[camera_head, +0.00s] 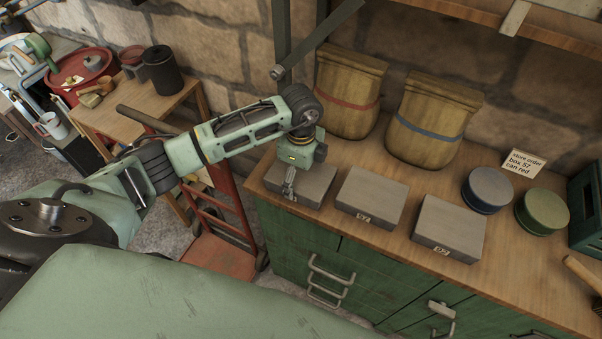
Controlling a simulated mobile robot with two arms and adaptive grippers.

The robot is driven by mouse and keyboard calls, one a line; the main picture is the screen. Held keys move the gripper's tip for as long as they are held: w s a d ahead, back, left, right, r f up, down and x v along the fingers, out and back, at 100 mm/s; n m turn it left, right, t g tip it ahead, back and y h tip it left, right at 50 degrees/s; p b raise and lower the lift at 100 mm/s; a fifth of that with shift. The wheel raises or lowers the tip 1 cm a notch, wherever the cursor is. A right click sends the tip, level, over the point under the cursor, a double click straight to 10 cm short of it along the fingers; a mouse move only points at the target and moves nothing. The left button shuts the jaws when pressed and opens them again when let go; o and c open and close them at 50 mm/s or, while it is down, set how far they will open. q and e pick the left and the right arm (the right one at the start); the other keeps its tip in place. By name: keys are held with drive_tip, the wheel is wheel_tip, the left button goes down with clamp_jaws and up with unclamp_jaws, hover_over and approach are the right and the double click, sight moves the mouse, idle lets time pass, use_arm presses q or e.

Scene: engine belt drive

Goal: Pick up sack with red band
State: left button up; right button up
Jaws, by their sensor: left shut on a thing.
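The sack with the red band (346,98) stands upright at the back of the wooden counter, against the stone wall. It is tan and folded at the top, and the red band runs around its middle. My left gripper (289,188) points down in front of the sack, at the left grey box (314,184) on the counter. It is shut on that box, apart from the sack. The gripper's wrist is close to the sack's lower left in the picture. My right gripper is not in view.
A sack with a blue band (432,124) stands just right. Two more grey boxes (371,194) (449,229) line the front. A blue-lidded can (488,189), a green can (542,212) and a note card (514,160) are at right. A red hand truck (216,255) stands left of the counter.

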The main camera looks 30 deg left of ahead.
sight(301, 173)
use_arm(q)
drive_tip(key=shift+f, duration=0.1)
drive_tip(key=o, duration=1.1)
drive_tip(key=shift+o, duration=0.4)
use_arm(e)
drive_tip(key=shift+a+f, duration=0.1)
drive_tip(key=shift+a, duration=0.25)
use_arm(q)
wheel_tip(301, 173, up, 11)
drive_tip(key=b, duration=0.3)
drive_tip(key=shift+b, duration=0.3)
drive_tip(key=shift+r, duration=0.6)
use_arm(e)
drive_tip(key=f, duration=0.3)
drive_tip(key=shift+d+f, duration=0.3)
